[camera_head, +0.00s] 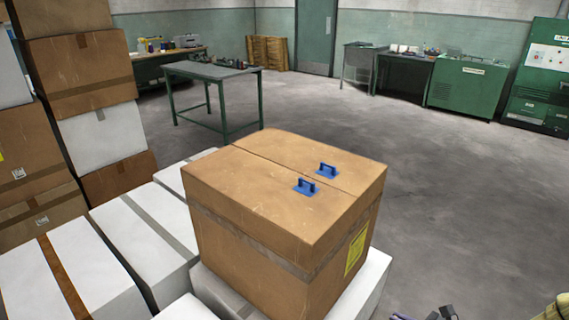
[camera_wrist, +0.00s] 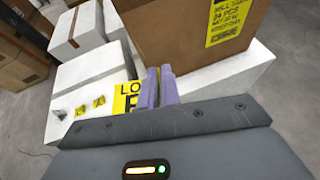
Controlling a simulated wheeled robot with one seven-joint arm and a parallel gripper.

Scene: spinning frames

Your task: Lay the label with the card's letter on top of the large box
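The large box (camera_head: 260,195) is brown cardboard and stands on white boxes in the head view. Its side shows at the top of the wrist view (camera_wrist: 190,40). Two small blue pieces with raised grips, one nearer (camera_head: 305,187) and one farther (camera_head: 327,169), sit on its top. A yellow card (camera_wrist: 122,97) shows in the wrist view with "LO" and part of a large letter. My fingers hide the rest, so I cannot read it surely. Small yellow pieces (camera_wrist: 80,109) lie left of it. My gripper (camera_wrist: 160,68) has its purple fingers close together, with nothing visible between them.
White boxes (camera_head: 145,240) surround the large box's base on the left. Stacked cartons (camera_head: 80,70) rise at the far left. A green table (camera_head: 212,70) stands behind. Open grey floor (camera_head: 460,180) lies to the right. The large box's side has a yellow printed label (camera_head: 356,250).

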